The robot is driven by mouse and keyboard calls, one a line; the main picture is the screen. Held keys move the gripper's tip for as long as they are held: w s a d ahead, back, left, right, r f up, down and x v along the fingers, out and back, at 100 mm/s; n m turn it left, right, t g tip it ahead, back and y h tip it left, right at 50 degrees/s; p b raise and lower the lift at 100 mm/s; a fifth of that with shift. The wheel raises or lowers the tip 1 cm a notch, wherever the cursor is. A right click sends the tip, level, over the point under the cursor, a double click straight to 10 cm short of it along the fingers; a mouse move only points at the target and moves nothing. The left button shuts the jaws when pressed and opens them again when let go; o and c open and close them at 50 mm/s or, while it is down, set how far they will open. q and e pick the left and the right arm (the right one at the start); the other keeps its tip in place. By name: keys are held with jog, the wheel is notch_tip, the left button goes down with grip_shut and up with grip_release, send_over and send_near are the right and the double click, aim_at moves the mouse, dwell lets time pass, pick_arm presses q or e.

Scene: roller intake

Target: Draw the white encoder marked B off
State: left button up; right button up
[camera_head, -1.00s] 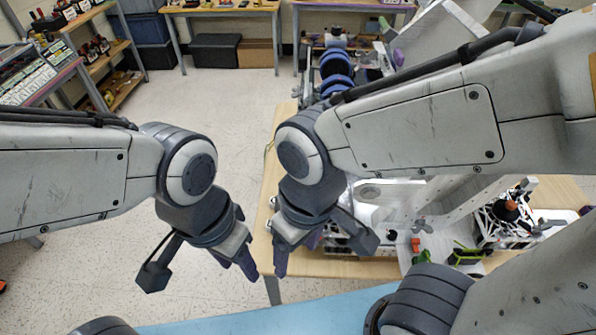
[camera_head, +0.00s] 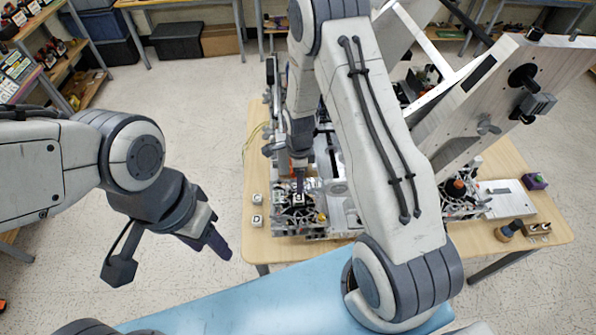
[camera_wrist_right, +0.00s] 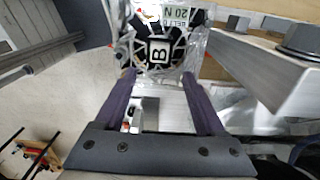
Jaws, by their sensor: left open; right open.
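The white encoder marked B (camera_wrist_right: 157,52) sits on the roller intake, its letter facing the right wrist camera and turned sideways. In the head view a small white-faced block (camera_head: 298,199) at the intake's front appears to be this encoder. My right gripper (camera_wrist_right: 158,76) is open, its two purple fingers pointing at the encoder, one to each side in the picture, with nothing between them. Whether they touch it I cannot tell. In the head view my right arm covers much of the intake. My left gripper (camera_head: 217,242) is open and empty, left of the table.
Two white cubes, one marked D (camera_head: 257,221) and another (camera_head: 257,199), lie on the wooden table (camera_head: 530,215) left of the intake. A spool (camera_head: 507,231) stands at the table's right.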

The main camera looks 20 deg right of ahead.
aim_at(299, 197)
jog(key=shift+f+b, duration=3.75)
jog(key=shift+f, duration=1.25)
grip_shut()
